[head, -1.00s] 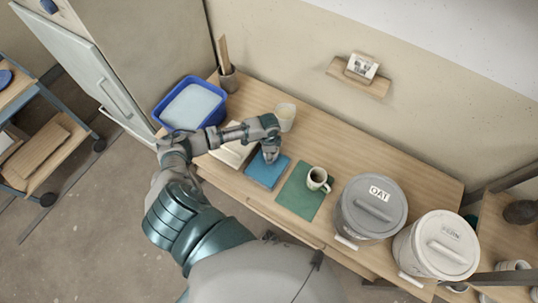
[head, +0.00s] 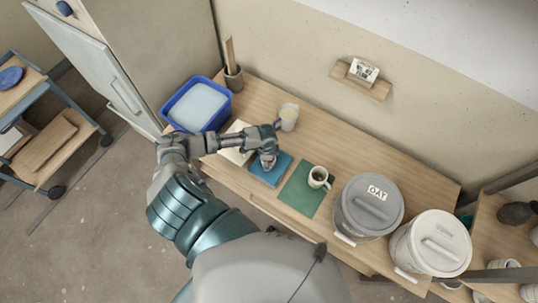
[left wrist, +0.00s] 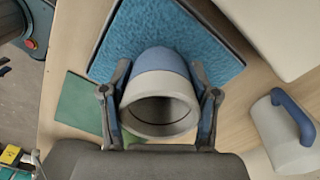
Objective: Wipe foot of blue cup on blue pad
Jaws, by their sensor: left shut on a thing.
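The blue pad (head: 279,163) lies flat on the wooden table, left of a green pad. My left gripper (head: 268,162) is over it, pointing down. In the left wrist view, my left gripper (left wrist: 161,110) is shut on the blue cup (left wrist: 158,62), one finger on each side. The cup has a blue body and a pale rim, and its mouth faces the camera. Its foot is hidden and points towards the blue pad (left wrist: 215,45). I cannot tell whether the foot touches the pad. My right gripper is not in view.
A pale mug (head: 318,177) stands on the green pad (head: 300,198). A pale cup (head: 288,115) stands behind the blue pad. A cream slab (head: 232,153) and blue tub (head: 199,103) are left. Two lidded buckets (head: 370,205) (head: 438,243) stand right.

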